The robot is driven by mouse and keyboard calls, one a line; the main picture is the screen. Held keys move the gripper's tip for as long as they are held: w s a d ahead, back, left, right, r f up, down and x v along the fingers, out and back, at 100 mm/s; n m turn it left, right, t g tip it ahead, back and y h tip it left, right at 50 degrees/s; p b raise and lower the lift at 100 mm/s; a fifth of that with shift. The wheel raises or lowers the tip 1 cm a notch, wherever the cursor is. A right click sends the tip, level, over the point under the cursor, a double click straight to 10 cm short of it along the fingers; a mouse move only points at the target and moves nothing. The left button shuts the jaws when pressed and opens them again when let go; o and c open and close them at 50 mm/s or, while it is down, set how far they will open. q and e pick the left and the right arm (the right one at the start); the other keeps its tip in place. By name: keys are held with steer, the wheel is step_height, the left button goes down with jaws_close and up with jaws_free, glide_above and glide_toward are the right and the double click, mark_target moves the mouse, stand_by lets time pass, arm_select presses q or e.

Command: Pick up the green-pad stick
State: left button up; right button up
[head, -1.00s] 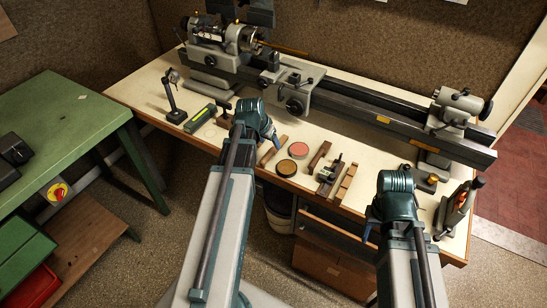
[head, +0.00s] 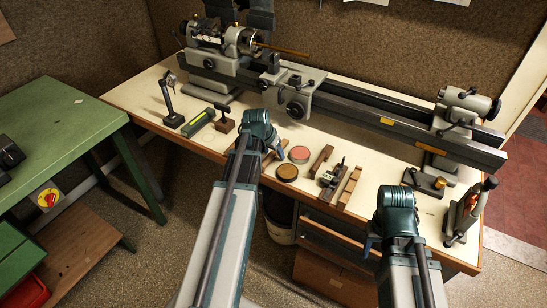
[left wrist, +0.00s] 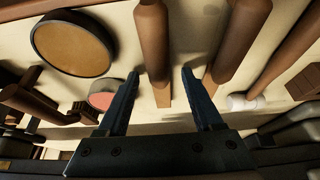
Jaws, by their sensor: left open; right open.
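My left gripper (left wrist: 160,72) is open; its two dark fingers point at the bench top. In the left wrist view a brown wooden stick (left wrist: 155,40) runs down toward the gap between the fingertips, nearer the left finger. A second brown stick (left wrist: 238,40) lies just right of the right finger. A third stick (left wrist: 290,48) ends near a whitish pad or cap (left wrist: 244,102). No green pad is visible, so I cannot tell which stick carries it. In the head view my left wrist largely hides the sticks. My right gripper (head: 370,246) is open and empty at the bench's front edge.
A tan round tin (head: 287,172) and a pink one (head: 299,154) lie right of the left gripper. Wooden blocks (head: 348,187) lie farther right. The lathe (head: 350,112) spans the back of the bench.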

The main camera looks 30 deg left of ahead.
arm_select(q)
jaws_close()
steer(key=shift+r, duration=0.15)
arm_select(e)
steer(key=shift+r, duration=0.1)
